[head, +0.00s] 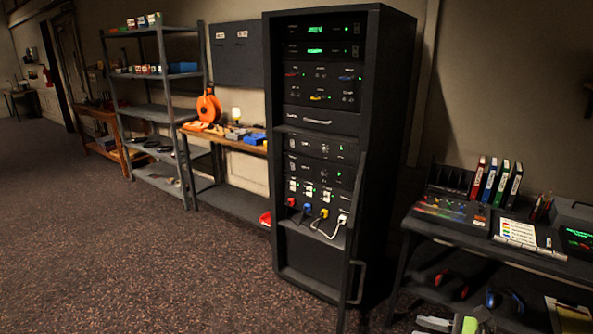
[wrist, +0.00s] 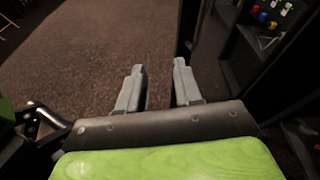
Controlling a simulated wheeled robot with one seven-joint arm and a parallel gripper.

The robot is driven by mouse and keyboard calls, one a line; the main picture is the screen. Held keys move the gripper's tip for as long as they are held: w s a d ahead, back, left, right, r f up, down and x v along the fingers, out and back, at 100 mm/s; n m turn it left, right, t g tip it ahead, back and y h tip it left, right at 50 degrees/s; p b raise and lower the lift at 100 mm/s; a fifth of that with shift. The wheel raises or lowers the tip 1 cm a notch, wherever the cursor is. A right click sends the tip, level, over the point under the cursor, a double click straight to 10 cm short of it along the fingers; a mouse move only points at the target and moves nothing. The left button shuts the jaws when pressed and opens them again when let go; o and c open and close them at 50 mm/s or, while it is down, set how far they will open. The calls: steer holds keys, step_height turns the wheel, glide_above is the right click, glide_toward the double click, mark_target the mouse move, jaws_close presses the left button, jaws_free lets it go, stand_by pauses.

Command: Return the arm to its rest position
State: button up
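My gripper (wrist: 158,68) shows in the wrist view with its two grey fingers apart. Nothing is between them, and dark speckled carpet shows in the gap. The fingers touch nothing that I can see. The tall black rack (head: 391,120) stands in the middle of the head view. Red, blue, yellow and white plugs (head: 325,213) sit low on its front, and they also show at the upper right of the wrist view (wrist: 264,16).
A mixing desk (head: 470,239) with binders (head: 490,181) stands on the right, headphones (head: 505,299) on its lower shelf. A dark panel with a handle (head: 357,283) stands at the rack's lower right. Metal shelves (head: 155,111) and a wooden bench (head: 225,142) line the wall. Carpet (head: 120,260) at left is clear.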

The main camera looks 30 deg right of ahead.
steer(key=w+a+r+n+g, duration=0.5)
steer(key=w+a+n+g, duration=0.3)
steer(key=a, duration=0.4)
steer(key=w+a+r+n+g+h+p, duration=0.1)
steer(key=a+r+n, duration=0.3)
steer(key=a, duration=0.2)
steer(key=w+a+r+n+g+h+p, duration=0.1)
steer(key=w+a+r+n+g+h, duration=0.2)
steer(key=a, duration=0.4)
steer(key=s+a+r+n+t+h, duration=0.1)
steer(key=s+a+r+n+t, duration=0.1)
steer(key=s+a+r+n, duration=0.2)
steer(key=s+a+r+n+t+h, duration=0.1)
steer(key=s+a+r+n, duration=0.3)
steer(key=s, duration=0.9)
steer(key=a+n+t+p, duration=0.1)
steer(key=a+n, duration=0.2)
steer(key=n, duration=0.2)
steer(key=shift+a+r+n+h, duration=0.25)
steer(key=shift+a+n+h, duration=0.05)
steer(key=shift+n, duration=0.1)
